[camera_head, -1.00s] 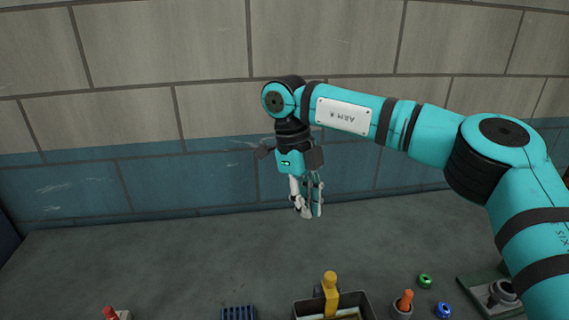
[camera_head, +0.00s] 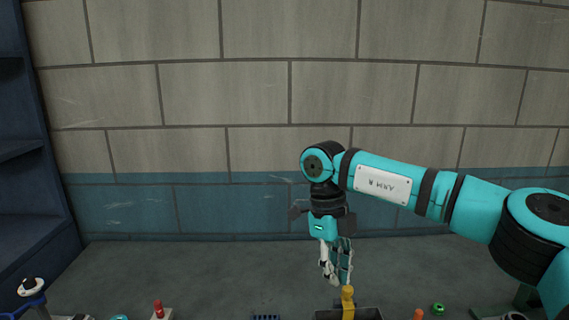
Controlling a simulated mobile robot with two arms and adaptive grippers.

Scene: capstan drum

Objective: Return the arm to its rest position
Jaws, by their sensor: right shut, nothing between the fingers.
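My right arm (camera_head: 380,187) comes in from the right side, teal with black bands and a white label plate. Its right gripper (camera_head: 336,278) points down over the grey floor area in front of the wall. Its fingers are shut with nothing between them. The gripper hangs clear, above and a little behind a yellow upright handle (camera_head: 348,303). My left gripper does not show in this view.
A dark box (camera_head: 375,313) holds the yellow handle at the bottom edge. A red-topped switch (camera_head: 158,309), an orange peg (camera_head: 419,314) and a green ring (camera_head: 438,308) are near it. Dark blue shelving (camera_head: 30,190) stands at the left. The block wall (camera_head: 220,90) closes the back.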

